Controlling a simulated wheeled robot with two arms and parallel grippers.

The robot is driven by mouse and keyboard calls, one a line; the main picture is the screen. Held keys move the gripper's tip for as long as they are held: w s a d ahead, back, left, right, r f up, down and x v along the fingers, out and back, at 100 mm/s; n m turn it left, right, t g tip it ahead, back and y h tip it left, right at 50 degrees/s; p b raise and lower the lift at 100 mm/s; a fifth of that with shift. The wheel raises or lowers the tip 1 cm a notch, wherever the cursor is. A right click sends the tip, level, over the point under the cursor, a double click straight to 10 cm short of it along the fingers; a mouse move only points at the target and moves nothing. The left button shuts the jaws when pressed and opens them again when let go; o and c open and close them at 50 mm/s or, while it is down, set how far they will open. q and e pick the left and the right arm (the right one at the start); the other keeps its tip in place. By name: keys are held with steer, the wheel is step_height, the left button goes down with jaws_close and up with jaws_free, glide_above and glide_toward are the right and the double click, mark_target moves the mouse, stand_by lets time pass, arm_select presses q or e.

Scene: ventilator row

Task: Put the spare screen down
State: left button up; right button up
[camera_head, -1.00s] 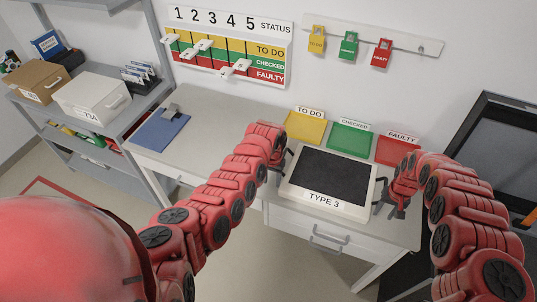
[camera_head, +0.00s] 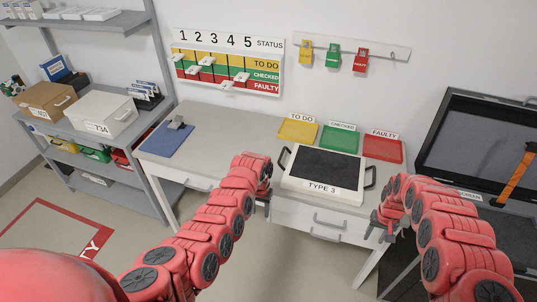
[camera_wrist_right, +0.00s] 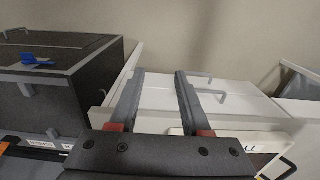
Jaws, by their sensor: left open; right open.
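The spare screen, a white frame with a dark panel (camera_head: 330,163) and a "TYPE 3" label, lies flat on the white table (camera_head: 220,139), in front of the colored trays. It has a dark handle on each side. My left gripper (camera_head: 264,203) is open and empty, below and left of the screen at the table's front edge. My right gripper (camera_head: 380,228) is open and empty, in front of the table and right of the screen. In the right wrist view its two fingers (camera_wrist_right: 158,100) are spread with nothing between them; a corner of the screen shows below right.
Yellow (camera_head: 298,130), green (camera_head: 340,138) and red (camera_head: 383,149) trays stand behind the screen. A blue clipboard (camera_head: 167,140) lies at the table's left. A black open case (camera_head: 480,140) stands at the right. Shelves with boxes (camera_head: 101,111) are at the left.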

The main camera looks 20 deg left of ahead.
arm_select(q)
steer(key=shift+f, duration=0.15)
arm_select(e)
step_height(320, 180, up, 12)
steer(key=shift+w, duration=0.3)
arm_select(q)
steer(key=shift+s, duration=0.15)
